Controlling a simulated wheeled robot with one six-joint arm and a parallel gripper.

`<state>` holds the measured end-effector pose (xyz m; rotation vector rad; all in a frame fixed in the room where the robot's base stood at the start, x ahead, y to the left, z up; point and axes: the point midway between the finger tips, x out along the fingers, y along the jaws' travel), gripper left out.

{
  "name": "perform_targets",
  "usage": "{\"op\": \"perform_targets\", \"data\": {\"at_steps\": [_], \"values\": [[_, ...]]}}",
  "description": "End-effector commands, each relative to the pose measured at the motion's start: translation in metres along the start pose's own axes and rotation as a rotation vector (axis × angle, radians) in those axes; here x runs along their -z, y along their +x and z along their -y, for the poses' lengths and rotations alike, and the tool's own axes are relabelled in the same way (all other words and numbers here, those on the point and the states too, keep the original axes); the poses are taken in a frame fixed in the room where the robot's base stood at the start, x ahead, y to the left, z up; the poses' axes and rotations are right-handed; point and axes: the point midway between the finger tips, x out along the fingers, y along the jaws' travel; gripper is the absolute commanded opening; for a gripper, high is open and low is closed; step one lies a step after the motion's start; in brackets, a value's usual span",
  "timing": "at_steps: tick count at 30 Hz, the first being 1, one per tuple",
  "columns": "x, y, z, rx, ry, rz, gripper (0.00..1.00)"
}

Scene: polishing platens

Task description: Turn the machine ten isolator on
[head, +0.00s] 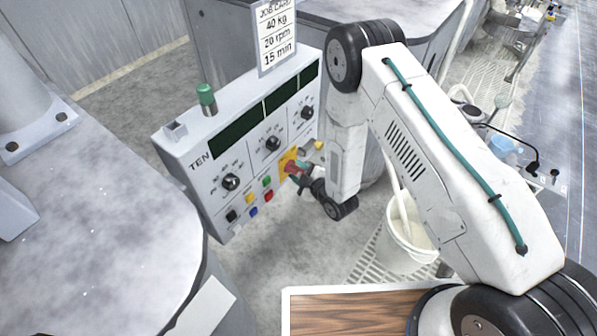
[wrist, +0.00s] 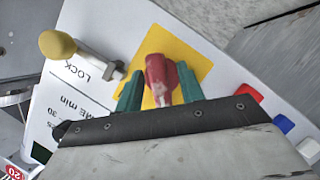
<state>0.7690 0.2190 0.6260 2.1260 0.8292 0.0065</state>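The machine TEN control box (head: 200,172) stands left of my arm in the head view. Its isolator is a red handle (wrist: 160,80) on a yellow plate (wrist: 205,58), near the panel's lower right edge. The handle points roughly up and down in the wrist view; no on or off marking is readable. My gripper (wrist: 159,85) has its two green fingers on either side of the handle, seemingly pressed against it. In the head view my gripper (head: 294,170) reaches the yellow plate (head: 287,160), and the handle is partly covered.
A yellow-knobbed pin (wrist: 60,45) sticks out beside the isolator near the word LOCK. Coloured buttons (head: 267,181) and black dials (head: 231,182) lie left of it. A green-topped post (head: 206,98) stands on the box. A white bucket (head: 405,235) stands on the floor.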

Motion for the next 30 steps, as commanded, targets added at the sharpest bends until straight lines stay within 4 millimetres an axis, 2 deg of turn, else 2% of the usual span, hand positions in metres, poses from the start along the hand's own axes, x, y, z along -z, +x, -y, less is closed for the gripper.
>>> {"op": "perform_targets", "data": {"at_steps": [2, 5, 6, 7, 20, 30], "values": [[0.0001, -0.0001, 0.0, 0.0, 0.0, 0.0, 0.38], [0.0001, -0.0002, -0.0001, 0.0, 0.0, 0.0, 0.16], [0.0001, -0.0002, -0.0001, 0.0, 0.0, 0.0, 0.05], [0.0001, -0.0002, -0.0001, 0.0, 0.0, 0.0, 0.0], [0.0003, -0.0001, -0.0008, 0.022, 0.054, -0.001, 0.0], [-0.0002, 0.0, -0.0018, 0.117, 0.284, 0.0, 0.0]]}}
